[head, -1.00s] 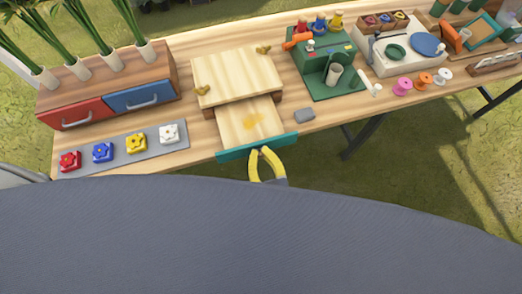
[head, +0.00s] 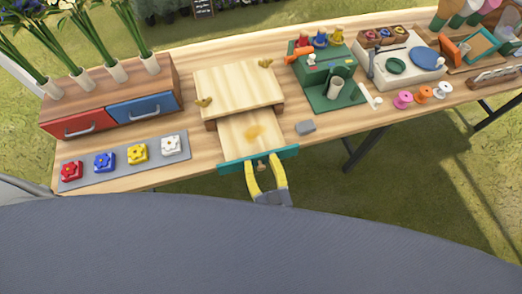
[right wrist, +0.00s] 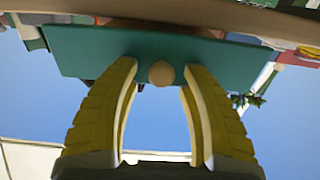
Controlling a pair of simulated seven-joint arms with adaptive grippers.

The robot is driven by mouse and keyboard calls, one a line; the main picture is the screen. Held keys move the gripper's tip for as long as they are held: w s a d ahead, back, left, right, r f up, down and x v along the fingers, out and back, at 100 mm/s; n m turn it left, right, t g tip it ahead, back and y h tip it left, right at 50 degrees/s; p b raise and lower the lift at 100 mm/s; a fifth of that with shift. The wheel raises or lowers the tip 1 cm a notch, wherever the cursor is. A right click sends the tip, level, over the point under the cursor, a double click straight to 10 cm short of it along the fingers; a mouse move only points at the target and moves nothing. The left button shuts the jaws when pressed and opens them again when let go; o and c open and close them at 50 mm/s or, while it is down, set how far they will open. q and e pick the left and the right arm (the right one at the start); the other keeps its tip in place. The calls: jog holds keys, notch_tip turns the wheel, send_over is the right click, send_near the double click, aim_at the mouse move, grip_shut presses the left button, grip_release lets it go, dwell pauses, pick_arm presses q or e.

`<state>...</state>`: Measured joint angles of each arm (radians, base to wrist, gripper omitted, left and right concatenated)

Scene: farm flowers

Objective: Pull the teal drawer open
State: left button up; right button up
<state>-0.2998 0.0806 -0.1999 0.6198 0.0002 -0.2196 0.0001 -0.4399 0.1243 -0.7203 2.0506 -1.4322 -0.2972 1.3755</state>
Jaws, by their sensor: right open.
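The teal drawer (head: 231,166) is pulled out from under the light wooden board (head: 238,86). Its pale wooden inside shows, with an orange patch on the floor of it. Its teal front also shows in the right wrist view (right wrist: 85,50). A round tan knob (right wrist: 161,73) sits on that front. My right gripper (head: 264,165) has yellow fingers and is open at the drawer front. In the right wrist view its fingers (right wrist: 160,85) stand apart on either side of the knob, with gaps between. My left gripper is not in view.
A red drawer (head: 78,127) and a blue drawer (head: 143,106) sit in a wooden box on the left. A grey strip (head: 125,160) bears several flower blocks. A green stand (head: 338,93) is farther right.

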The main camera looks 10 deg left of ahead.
jog(key=shift+r, duration=4.45)
